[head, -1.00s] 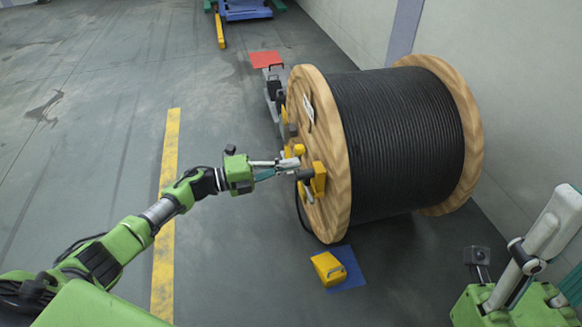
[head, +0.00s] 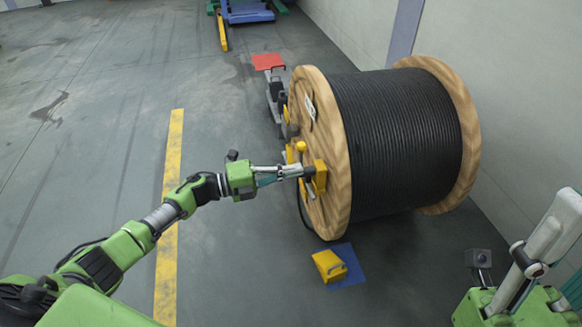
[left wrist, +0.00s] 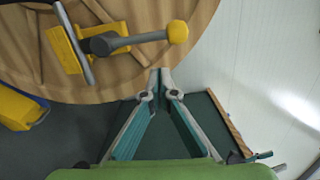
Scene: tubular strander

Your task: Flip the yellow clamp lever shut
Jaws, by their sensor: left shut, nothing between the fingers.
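The yellow clamp (head: 320,176) sits on the wooden face of the cable reel (head: 405,140). Its lever, a dark grey arm with a round yellow knob (head: 301,147), shows more clearly in the left wrist view (left wrist: 130,41). There the lever extends from the yellow clamp block (left wrist: 62,50) to the knob (left wrist: 178,32) on the right. My left gripper (head: 303,171) is shut and empty in front of the reel face, overlapping the clamp area in the head view. In the left wrist view its fingertips (left wrist: 160,72) appear just below the knob, with a gap in the picture.
A yellow block (head: 329,266) stands on a blue floor patch (head: 348,262) in front of the reel. A red floor patch (head: 267,61) lies behind it. A pale wall (head: 520,90) is at the right. Open floor lies left of the reel, crossed by a yellow line (head: 170,190).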

